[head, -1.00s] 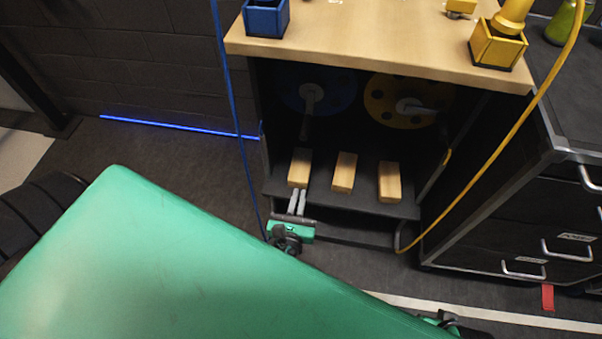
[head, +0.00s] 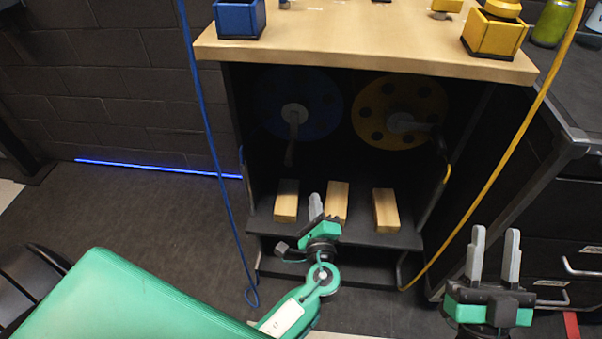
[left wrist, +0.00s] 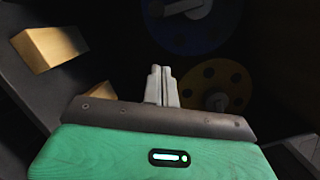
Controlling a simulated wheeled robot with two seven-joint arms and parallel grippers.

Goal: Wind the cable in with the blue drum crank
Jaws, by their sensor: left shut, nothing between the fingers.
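The blue drum (head: 325,105) sits in the dark cabinet under the tabletop, left of the yellow drum. Its grey crank (head: 293,118) has its handle hanging down from the hub. The blue cable (head: 205,110) runs down left of the cabinet and ends in a loop near the floor. My left gripper (head: 314,205) is shut and empty in front of the wooden blocks, below and apart from the crank. In the left wrist view its fingers (left wrist: 162,86) are together, and the blue drum (left wrist: 195,35) is partly visible at the top. My right gripper (head: 494,252) is open and empty at the lower right.
The yellow drum (head: 375,95) has its own crank (head: 405,122). Three wooden blocks (head: 287,200) stand on a low black shelf. A yellow cable (head: 510,150) hangs at the right, before a dark drawer cabinet (head: 565,215). The wooden tabletop (head: 350,45) overhangs the drums.

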